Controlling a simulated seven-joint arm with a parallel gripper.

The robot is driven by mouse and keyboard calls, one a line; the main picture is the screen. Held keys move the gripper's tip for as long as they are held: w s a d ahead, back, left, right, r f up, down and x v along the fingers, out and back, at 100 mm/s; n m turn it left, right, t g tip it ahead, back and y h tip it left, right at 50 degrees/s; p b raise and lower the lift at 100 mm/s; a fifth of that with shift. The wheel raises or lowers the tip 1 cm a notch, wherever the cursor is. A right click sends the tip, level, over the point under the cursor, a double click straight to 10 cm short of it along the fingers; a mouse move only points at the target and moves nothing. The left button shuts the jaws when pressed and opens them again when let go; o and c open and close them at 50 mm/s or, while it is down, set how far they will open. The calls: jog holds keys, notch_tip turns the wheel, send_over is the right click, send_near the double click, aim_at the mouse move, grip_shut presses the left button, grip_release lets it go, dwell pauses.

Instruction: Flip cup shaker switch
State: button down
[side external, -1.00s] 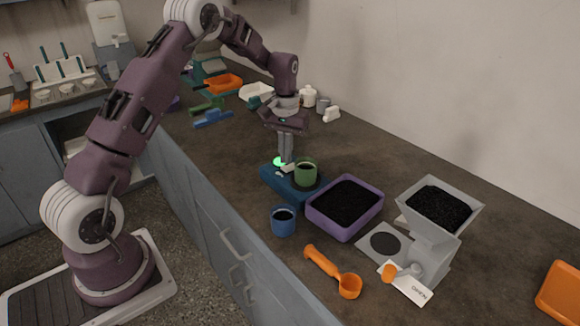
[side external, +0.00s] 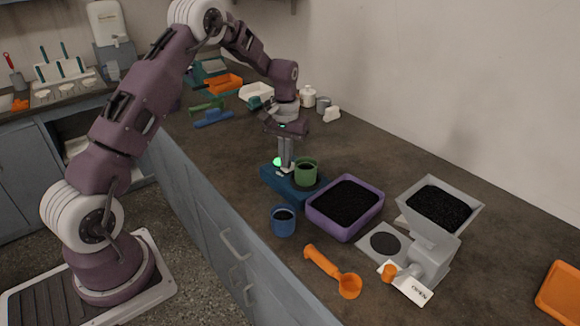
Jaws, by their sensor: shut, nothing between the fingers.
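The cup shaker (side external: 279,187) is a low blue base on the counter, left of the purple tray. A green cup (side external: 306,172) with dark contents stands upright on its right part. A small white switch (side external: 286,172) is on its left part, mostly hidden by my fingers. A green light (side external: 278,162) glows beside it. My gripper (side external: 286,166) points straight down, shut and empty, with its fingertips at or just above the switch. I cannot tell whether they touch it.
A blue cup (side external: 283,221) stands in front of the shaker. A purple tray (side external: 364,222) of dark grains is to the right.

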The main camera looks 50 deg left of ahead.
jog(key=shift+f, duration=0.15)
jog(key=shift+r, duration=3.4)
jog(key=s+d+r+m+t, duration=0.3)
jog(key=s+d+r, duration=0.95)
jog(key=r, duration=0.35)
jog(key=s+d+m+t, duration=0.1)
jog(key=s+d, duration=0.1)
jog(key=s, duration=0.7)
jog(key=s+d+f+m+t, duration=0.1)
jog(key=s+d+m, duration=0.1)
jog(key=s, duration=0.7)
jog(key=shift+s+d+t, duration=0.3)
jog(key=shift+s+d, duration=0.05)
jog(key=shift+d, duration=0.15)
